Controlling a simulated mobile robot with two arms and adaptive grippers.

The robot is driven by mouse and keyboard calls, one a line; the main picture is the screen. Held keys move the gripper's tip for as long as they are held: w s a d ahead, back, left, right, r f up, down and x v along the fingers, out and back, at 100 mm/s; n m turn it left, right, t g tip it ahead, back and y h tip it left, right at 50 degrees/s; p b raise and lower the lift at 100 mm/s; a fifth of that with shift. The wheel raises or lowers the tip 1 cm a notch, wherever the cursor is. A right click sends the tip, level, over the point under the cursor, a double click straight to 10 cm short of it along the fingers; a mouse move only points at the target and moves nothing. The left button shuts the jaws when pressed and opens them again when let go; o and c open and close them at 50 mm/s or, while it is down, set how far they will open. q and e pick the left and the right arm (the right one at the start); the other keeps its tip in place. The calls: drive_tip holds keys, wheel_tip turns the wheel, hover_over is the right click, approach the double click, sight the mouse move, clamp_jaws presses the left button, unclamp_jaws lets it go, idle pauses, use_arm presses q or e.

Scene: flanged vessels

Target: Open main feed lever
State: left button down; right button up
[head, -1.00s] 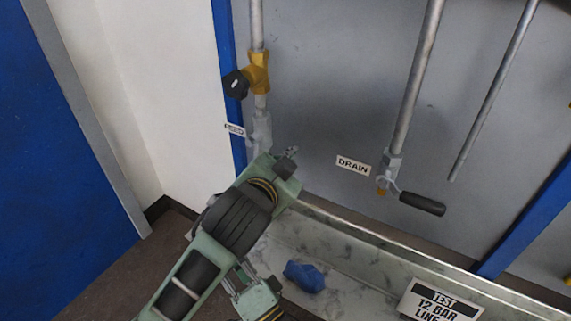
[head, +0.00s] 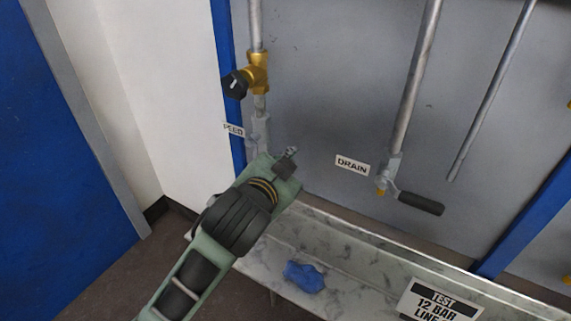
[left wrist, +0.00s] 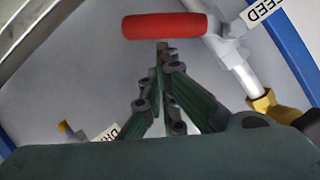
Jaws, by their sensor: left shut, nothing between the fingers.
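The feed lever has a red handle (left wrist: 165,25), seen in the left wrist view beside the FEED label (left wrist: 262,9). It lies roughly crosswise, its right end joined to a grey valve body. In the head view the valve body (head: 260,132) shows by the FEED label (head: 234,130), but the red handle is hidden behind my arm. My left gripper (left wrist: 163,48) is shut and empty, its fingertips just below the handle's middle in that picture; I cannot tell whether they touch. In the head view only part of this gripper (head: 287,158) shows. My right gripper is out of view.
A black-handled DRAIN lever (head: 421,203) hangs right of the feed valve. A yellow valve with a black knob (head: 235,84) sits above it. Below is a marbled ledge (head: 345,245) with a blue cloth-like lump (head: 304,276) and a TEST 12 BAR LINE sign (head: 440,302).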

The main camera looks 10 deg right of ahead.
use_arm(q)
drive_tip(key=shift+f, duration=0.4)
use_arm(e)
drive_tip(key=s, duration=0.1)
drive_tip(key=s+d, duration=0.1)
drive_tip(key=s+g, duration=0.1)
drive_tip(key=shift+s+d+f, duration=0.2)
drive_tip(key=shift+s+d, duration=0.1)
use_arm(q)
drive_tip(key=shift+f+m, duration=0.15)
drive_tip(key=shift+m, duration=0.15)
drive_tip(key=shift+w+a+f+m+t+y, duration=0.1)
drive_tip(key=shift+a+f+m+t+y, duration=0.1)
drive_tip(key=shift+f+m+t+y, duration=0.5)
drive_tip(key=f, duration=0.1)
drive_tip(key=f+m, duration=0.1)
drive_tip(key=a+f+m+t, duration=0.1)
drive_tip(key=shift+w+f, duration=0.35)
drive_tip(key=shift+w, duration=0.05)
drive_tip(key=shift+w+a+f+m, duration=0.15)
drive_tip(key=shift+a+f+m, duration=0.15)
drive_tip(key=shift+m, duration=0.3)
drive_tip(key=shift+w+a+f, duration=0.9)
drive_tip(key=shift+a+f, duration=0.25)
drive_tip(key=shift+f, duration=0.05)
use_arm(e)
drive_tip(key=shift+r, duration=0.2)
